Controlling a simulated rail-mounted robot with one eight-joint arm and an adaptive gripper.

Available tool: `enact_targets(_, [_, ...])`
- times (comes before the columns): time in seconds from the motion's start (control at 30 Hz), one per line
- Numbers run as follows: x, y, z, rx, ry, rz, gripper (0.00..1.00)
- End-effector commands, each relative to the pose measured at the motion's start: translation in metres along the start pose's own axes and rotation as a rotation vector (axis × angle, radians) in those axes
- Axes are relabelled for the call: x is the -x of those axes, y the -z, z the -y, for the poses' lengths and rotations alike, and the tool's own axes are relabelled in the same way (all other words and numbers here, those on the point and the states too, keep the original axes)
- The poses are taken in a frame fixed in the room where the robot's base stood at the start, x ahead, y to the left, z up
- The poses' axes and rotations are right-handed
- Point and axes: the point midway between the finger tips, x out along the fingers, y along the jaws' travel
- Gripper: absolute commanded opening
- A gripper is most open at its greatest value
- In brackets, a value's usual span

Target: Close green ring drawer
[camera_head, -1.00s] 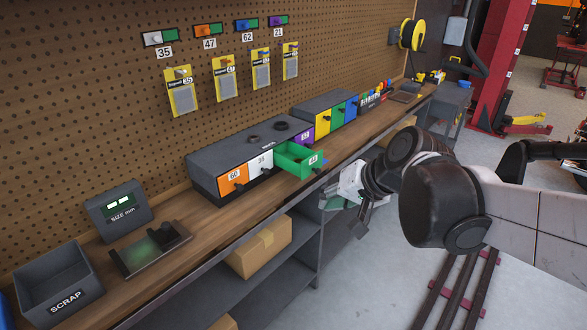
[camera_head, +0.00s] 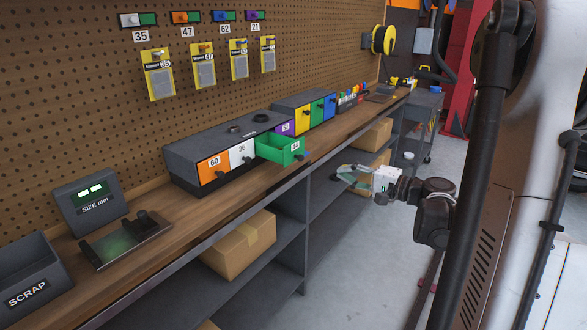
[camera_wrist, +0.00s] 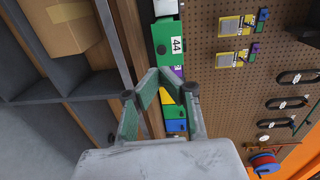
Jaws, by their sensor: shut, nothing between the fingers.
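The green drawer (camera_head: 281,150), labelled 44, is pulled out of the grey cabinet (camera_head: 190,155) on the bench. Its empty-looking inside shows, with a dark knob on its front. In the wrist view the green drawer front (camera_wrist: 168,36) lies beyond my fingertips, toward the top. My gripper (camera_head: 345,172) is in front of the bench, to the right of the drawer and apart from it. In the wrist view my gripper (camera_wrist: 166,73) has its fingers together with nothing between them.
Orange (camera_head: 212,168) and white (camera_head: 241,155) drawers beside the green one are shut. Two dark rings lie on the cabinet top. A cardboard box (camera_head: 240,245) sits on the shelf below the bench edge. The floor in front of the bench is open.

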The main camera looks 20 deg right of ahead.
Motion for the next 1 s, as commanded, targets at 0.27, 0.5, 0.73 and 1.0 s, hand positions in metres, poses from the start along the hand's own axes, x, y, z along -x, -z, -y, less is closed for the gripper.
enact_targets(0.27, [0.011, 0.018, -0.010, -0.020, 0.068, -0.020, 0.00])
enact_targets(0.5, [-0.023, 0.018, -0.008, -0.019, 0.067, -0.016, 0.00])
enact_targets(0.73, [-0.066, 0.018, -0.006, -0.019, 0.066, -0.017, 0.00])
enact_targets(1.0, [-0.109, 0.019, -0.003, -0.019, 0.066, -0.018, 0.00])
